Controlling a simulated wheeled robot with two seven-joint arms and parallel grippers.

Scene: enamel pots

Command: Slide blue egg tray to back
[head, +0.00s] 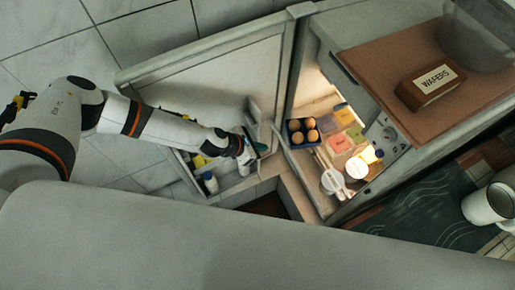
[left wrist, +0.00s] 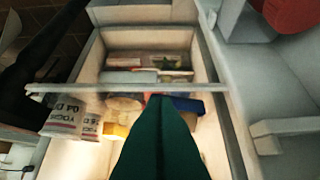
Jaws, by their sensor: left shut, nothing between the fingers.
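The blue egg tray (head: 290,139) holds several brown eggs and sits at the left side of the lit fridge shelf in the head view. My left gripper (head: 262,147) has dark green fingers and is at the fridge opening, just left of the tray; I cannot tell whether it touches it. In the left wrist view the shut, empty fingers (left wrist: 159,100) point into the fridge. A blue patch (left wrist: 187,104) beside their tips is probably the tray, mostly hidden behind them. My right gripper is not in view.
The open fridge door (head: 210,75) stands left, its racks holding bottles around my left wrist. Food boxes (head: 341,143) and white tubs (head: 357,168) sit right of the tray. Yoghurt cups (left wrist: 65,117) and a shelf edge (left wrist: 110,88) show in the wrist view.

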